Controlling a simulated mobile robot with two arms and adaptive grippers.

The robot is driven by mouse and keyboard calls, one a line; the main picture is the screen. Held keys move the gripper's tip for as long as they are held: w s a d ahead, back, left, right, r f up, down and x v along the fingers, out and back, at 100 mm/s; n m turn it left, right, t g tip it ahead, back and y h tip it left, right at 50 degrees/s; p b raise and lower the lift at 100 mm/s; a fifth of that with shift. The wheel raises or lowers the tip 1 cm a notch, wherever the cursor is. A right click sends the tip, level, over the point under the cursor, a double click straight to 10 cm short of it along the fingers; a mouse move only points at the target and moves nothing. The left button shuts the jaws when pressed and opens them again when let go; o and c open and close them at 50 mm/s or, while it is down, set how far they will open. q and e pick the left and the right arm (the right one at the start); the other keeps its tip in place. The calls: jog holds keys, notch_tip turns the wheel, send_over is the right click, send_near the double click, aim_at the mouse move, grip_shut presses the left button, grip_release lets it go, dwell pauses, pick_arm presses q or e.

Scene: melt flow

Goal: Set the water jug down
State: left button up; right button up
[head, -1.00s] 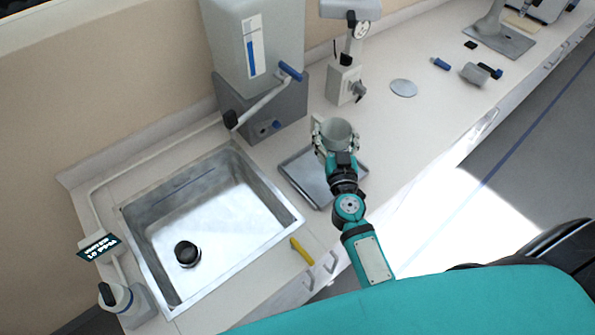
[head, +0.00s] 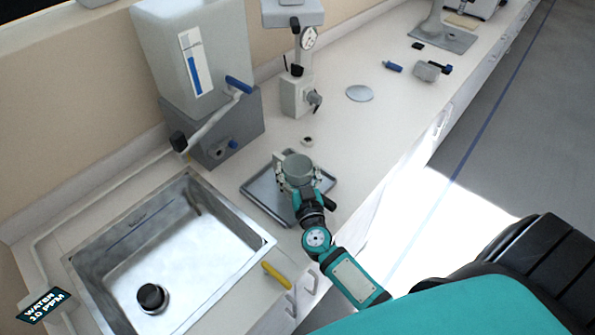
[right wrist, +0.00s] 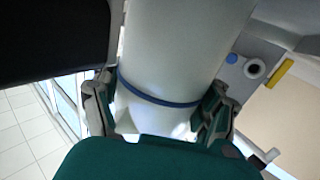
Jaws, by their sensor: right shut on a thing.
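The water jug (head: 299,168) is a pale grey-white cylinder with an open round top, and it looks roughly upright in the head view. My right gripper (head: 297,187) is shut around its side. In the right wrist view the jug (right wrist: 165,60) is large, with a blue band, between both fingers of the gripper (right wrist: 158,108). In the head view the jug is over the shallow metal tray (head: 262,196). Its base is hidden, so I cannot tell whether it touches the tray. My left gripper is out of view.
A metal sink (head: 185,255) lies left of the tray. A water tank (head: 190,50) on a grey base with a tap stands behind. A dial-gauge stand (head: 298,90) and a round disc (head: 360,93) are further right. A yellow object (head: 276,274) lies at the front edge.

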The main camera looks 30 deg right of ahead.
jog(key=shift+f, duration=0.1)
jog(key=o, duration=1.3)
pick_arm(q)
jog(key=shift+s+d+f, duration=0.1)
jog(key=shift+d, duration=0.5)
pick_arm(e)
jog(key=shift+r, duration=0.2)
jog(key=b+v, duration=0.1)
jog(key=v, duration=1)
jog(key=shift+f, duration=0.15)
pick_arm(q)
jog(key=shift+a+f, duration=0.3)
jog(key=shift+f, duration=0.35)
pick_arm(e)
jog(key=shift+s+a, duration=0.15)
jog(key=shift+s, duration=0.4)
